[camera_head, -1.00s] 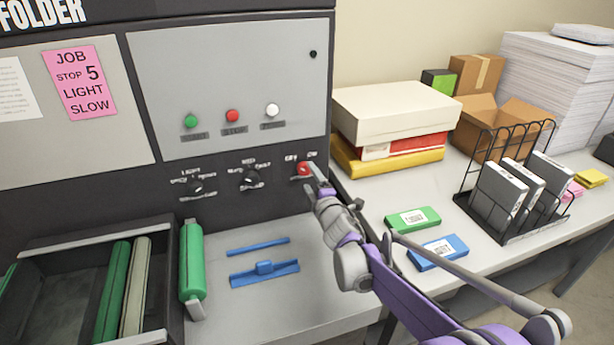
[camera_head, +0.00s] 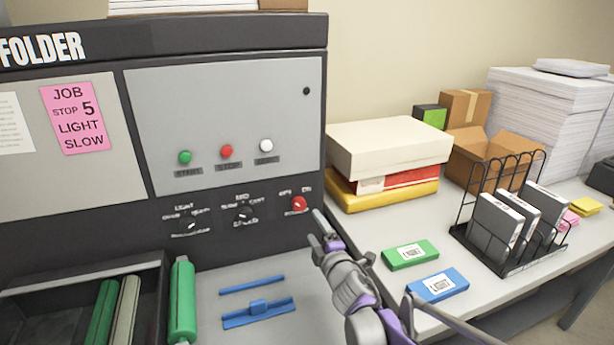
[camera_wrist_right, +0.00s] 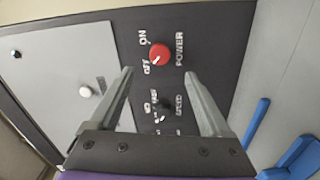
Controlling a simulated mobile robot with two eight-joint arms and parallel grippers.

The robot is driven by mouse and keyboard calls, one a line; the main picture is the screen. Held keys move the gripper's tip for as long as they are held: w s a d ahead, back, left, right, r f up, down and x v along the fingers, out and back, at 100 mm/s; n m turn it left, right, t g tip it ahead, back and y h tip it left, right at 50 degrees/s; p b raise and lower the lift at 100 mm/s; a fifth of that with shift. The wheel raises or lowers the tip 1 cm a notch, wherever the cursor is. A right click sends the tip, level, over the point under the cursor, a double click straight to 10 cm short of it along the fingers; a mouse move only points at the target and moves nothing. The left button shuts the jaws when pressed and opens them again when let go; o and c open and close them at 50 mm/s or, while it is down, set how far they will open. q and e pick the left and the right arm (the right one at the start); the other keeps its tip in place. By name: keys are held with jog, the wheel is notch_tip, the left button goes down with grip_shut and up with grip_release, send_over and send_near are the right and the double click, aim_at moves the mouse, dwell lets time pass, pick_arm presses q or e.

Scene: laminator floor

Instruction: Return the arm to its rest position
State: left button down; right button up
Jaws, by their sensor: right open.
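My right gripper (camera_head: 322,228) is in front of the folder machine's lower right panel, just right of and below the red power knob (camera_head: 299,204). It is apart from the knob. In the right wrist view the two fingers (camera_wrist_right: 160,100) stand wide apart with nothing between them. The red knob (camera_wrist_right: 159,55) shows ahead, beyond the fingertips, with ON, OFF and POWER printed around it; its white mark points toward OFF. My left gripper is not in view.
A green box (camera_head: 410,254) and a blue box (camera_head: 437,288) lie on the table right of my arm. A black wire rack (camera_head: 508,262) holds white-edged binders. Stacked cartons (camera_head: 390,150) stand behind. Blue parts (camera_head: 258,312) and a green roller (camera_head: 182,300) are at the lower left.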

jog(key=s+d+f+m+g+h, duration=0.4)
jog(key=s+d+m+h, duration=0.2)
jog(key=s+d+m, duration=0.75)
jog(key=s+f+m+g, duration=0.3)
jog(key=s+f, duration=0.3)
jog(key=s, duration=0.6)
jog(key=s+f+m+g+y, duration=0.1)
jog(key=s+f+m+g, duration=0.2)
jog(key=s, duration=0.9)
notch_tip(320, 180, down, 3)
jog(key=shift+s+d+r+g+p, duration=0.15)
jog(key=shift+s+g+p, duration=0.25)
jog(key=shift+g, duration=0.2)
